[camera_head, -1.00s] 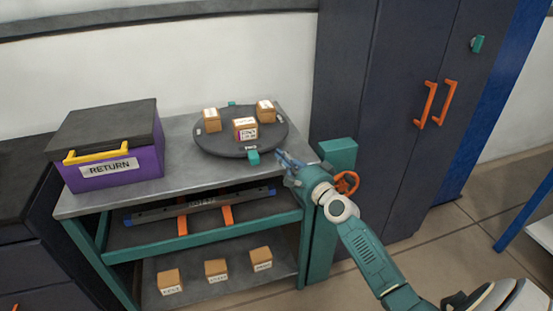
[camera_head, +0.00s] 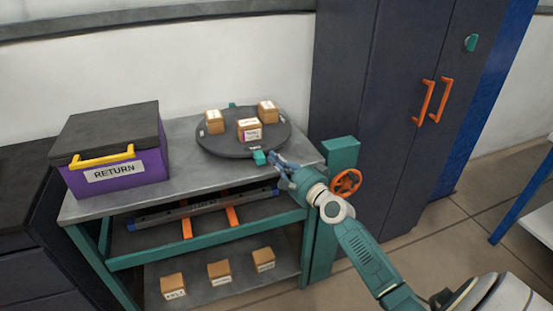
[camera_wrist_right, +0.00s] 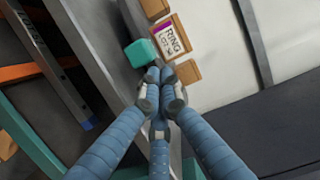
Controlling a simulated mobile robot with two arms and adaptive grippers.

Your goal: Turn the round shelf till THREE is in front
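The round shelf (camera_head: 222,142) is a dark disc on the grey bench top, with three small cardboard boxes on it. The front box (camera_head: 250,130) has a purple and white label, which reads "RING" in the wrist view (camera_wrist_right: 171,40). A teal knob (camera_head: 259,157) sits at the disc's front rim, with another at the back. Small white rim labels are too small to read, so I cannot tell where THREE is. My right gripper (camera_head: 273,158) is just right of the front knob, its fingertips together and empty. In the wrist view the fingertips (camera_wrist_right: 160,78) are close to the knob (camera_wrist_right: 143,52); contact is unclear. My left gripper is not in view.
A purple RETURN box (camera_head: 112,172) with a yellow handle stands left on the bench. Several labelled boxes (camera_head: 219,271) sit on the bottom shelf. A teal post (camera_head: 340,153) with an orange handwheel (camera_head: 346,184) stands beside my right arm, before a dark cabinet (camera_head: 365,90).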

